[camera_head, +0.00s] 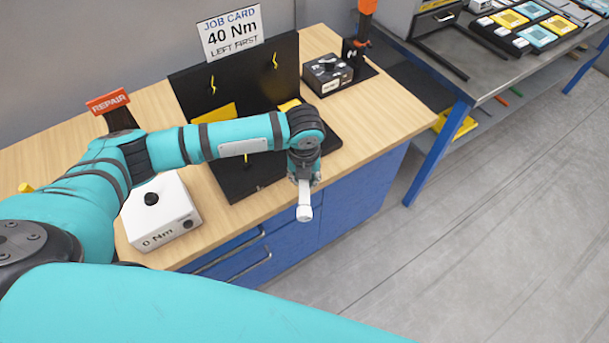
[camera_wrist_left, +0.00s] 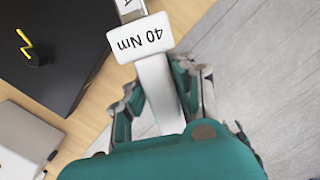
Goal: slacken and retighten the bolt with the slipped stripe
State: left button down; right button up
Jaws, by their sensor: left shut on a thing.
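My left gripper (camera_head: 304,172) is shut on a pale grey-white tool, seen between its fingers (camera_wrist_left: 160,92) in the left wrist view. The tool (camera_wrist_left: 138,38) has a white label reading "40 Nm"; its pale end (camera_head: 304,213) hangs over the bench's front edge. A black fixture has an upright plate (camera_head: 240,75) and a base (camera_head: 240,190). Small yellow marks show on the plate (camera_head: 212,85) and base (camera_head: 246,158). In the left wrist view, a dark bolt (camera_wrist_left: 38,58) carries a yellow stripe that looks kinked. My arm hides part of the base. My right gripper is out of view.
A white box (camera_head: 160,215) reading "0 Nm" stands at front left. The job card (camera_head: 230,32) says "40 Nm, left first". A red "REPAIR" sign (camera_head: 108,102) and a black box (camera_head: 327,75) flank the fixture. A second bench (camera_head: 480,80) stands right; floor in front is clear.

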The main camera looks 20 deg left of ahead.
pick_arm(q)
jog(key=shift+a, duration=0.2)
jog(key=shift+s+a+m+p, duration=0.15)
jog(key=shift+a+m+p, duration=0.1)
jog(key=shift+m+p, duration=0.05)
jog(key=shift+s+a, duration=0.1)
jog(key=shift+a, duration=0.2)
dwell(0.4)
jog(key=shift+s+a+r+m+h+p, duration=0.15)
jog(key=shift+a+m+p, duration=0.35)
jog(key=shift+a+m, duration=0.25)
jog(key=shift+s+a+f+m+h+p, duration=0.1)
jog(key=shift+a+m+h+p, duration=0.05)
jog(key=shift+a+m+p, duration=0.6)
dwell(1.4)
jog(key=shift+d+r+n, duration=0.1)
jog(key=shift+d+n, duration=0.2)
jog(key=shift+n, duration=0.1)
jog(key=shift+w, duration=0.1)
